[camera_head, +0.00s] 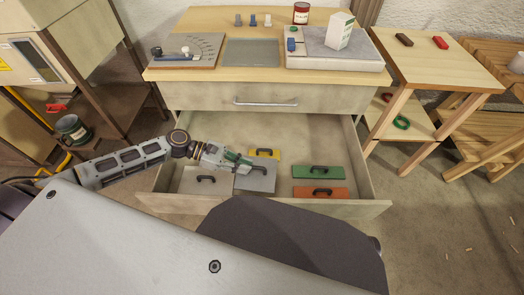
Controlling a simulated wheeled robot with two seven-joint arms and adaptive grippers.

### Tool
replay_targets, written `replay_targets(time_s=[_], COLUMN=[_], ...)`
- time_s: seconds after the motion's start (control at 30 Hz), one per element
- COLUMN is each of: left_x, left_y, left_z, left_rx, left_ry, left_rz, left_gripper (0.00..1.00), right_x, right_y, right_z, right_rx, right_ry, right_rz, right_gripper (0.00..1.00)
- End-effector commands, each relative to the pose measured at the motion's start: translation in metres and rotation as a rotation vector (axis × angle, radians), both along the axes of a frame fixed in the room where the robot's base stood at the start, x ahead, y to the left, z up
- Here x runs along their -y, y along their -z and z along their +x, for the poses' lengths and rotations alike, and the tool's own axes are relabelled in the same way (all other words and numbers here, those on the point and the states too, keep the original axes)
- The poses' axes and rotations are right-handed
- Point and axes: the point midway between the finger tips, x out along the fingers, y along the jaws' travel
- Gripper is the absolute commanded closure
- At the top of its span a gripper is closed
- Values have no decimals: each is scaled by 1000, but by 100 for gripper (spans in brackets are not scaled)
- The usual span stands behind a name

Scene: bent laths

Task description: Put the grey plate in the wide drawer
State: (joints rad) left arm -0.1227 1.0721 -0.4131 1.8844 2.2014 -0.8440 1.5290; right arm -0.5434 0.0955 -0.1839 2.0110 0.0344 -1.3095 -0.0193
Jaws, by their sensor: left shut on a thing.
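The wide drawer (300,128) of the wooden cabinet is pulled out, its inside open to view. The grey plate (258,181) is inside the drawer's outline, left of centre towards the front. My left gripper (250,166) reaches in from the left and is shut on the grey plate at its handle, which the fingers partly hide. I cannot tell whether the plate rests on the drawer floor or is just above it. My right gripper is not in view.
A pale plate (205,187) lies left of the grey one, a yellow plate (264,153) behind it, green (318,172) and orange (320,193) plates to the right. The drawer's back right floor is clear. A closed drawer (210,98) is above. A side table (430,65) stands right.

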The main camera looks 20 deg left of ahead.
Motion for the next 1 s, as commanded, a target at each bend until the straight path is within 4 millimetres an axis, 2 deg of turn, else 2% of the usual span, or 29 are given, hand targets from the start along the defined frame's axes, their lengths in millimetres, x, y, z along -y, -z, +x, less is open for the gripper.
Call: replay_targets(time_s=[0.4, 1.0], left_x=[-4, -5], left_y=[6, 7], left_z=[10, 12], left_rx=[5, 9], left_ry=[-68, -86], left_rz=[-1, -1], left_gripper=[100, 100], right_x=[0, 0], right_y=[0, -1], right_z=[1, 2], right_rx=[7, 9], right_ry=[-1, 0], right_rz=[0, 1], right_gripper=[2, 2])
